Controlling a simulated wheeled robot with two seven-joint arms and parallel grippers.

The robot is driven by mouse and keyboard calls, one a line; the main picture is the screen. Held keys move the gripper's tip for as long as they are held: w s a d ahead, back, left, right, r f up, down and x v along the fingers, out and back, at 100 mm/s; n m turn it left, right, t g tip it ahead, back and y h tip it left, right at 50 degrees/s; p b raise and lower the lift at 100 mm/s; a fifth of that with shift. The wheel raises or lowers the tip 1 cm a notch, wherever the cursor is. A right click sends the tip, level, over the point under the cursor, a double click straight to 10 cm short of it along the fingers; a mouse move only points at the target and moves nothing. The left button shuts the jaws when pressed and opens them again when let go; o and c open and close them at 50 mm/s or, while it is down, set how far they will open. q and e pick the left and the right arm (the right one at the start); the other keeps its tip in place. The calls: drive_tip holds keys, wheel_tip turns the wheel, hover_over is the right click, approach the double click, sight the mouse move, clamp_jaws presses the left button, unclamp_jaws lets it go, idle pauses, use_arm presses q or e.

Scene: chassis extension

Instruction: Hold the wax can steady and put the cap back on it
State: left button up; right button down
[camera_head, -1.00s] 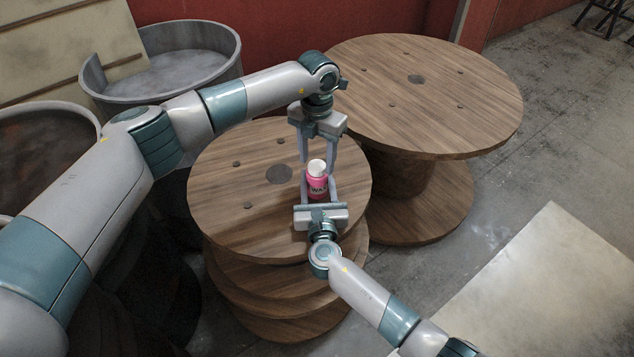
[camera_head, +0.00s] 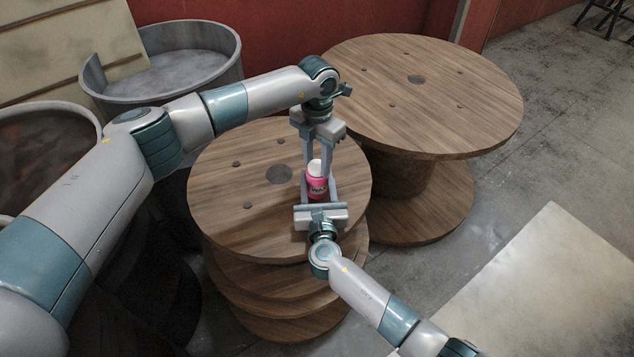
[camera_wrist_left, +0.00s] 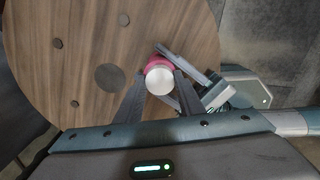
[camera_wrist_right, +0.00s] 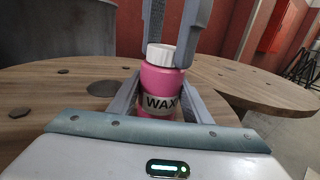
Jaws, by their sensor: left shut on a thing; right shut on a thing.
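The pink wax can (camera_head: 317,187) stands upright near the right edge of the closer wooden spool top. My right gripper (camera_head: 318,181) is shut on its body from the near side; the right wrist view shows its fingers on both sides of the WAX label (camera_wrist_right: 160,103). The white cap (camera_wrist_right: 160,55) sits on top of the can; I cannot tell whether it is fully seated. My left gripper (camera_head: 315,160) points down from above and is shut on the cap, its fingers on either side. The left wrist view shows the round cap top (camera_wrist_left: 160,80) between its fingertips.
The closer spool top (camera_head: 225,185) is otherwise clear. A larger spool (camera_head: 440,110) stands behind to the right. A grey round tub (camera_head: 165,75) stands at the back left. A pale flat sheet (camera_head: 550,290) lies on the floor at right.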

use_arm(q)
drive_tip(key=o, duration=1.2)
drive_tip(key=shift+o, duration=0.2)
drive_tip(key=shift+r, duration=0.1)
wheel_tip(320, 180, up, 12)
use_arm(e)
drive_tip(key=c, duration=0.9)
unclamp_jaws()
drive_tip(key=shift+s, duration=0.1)
use_arm(q)
drive_tip(key=shift+f+b, duration=0.3)
drive_tip(key=shift+f, duration=0.1)
use_arm(e)
drive_tip(key=s, duration=0.5)
drive_tip(key=s+d, duration=0.1)
drive_tip(key=s, duration=1.1)
drive_tip(key=shift+s+d, duration=0.1)
drive_tip(key=shift+d, duration=0.1)
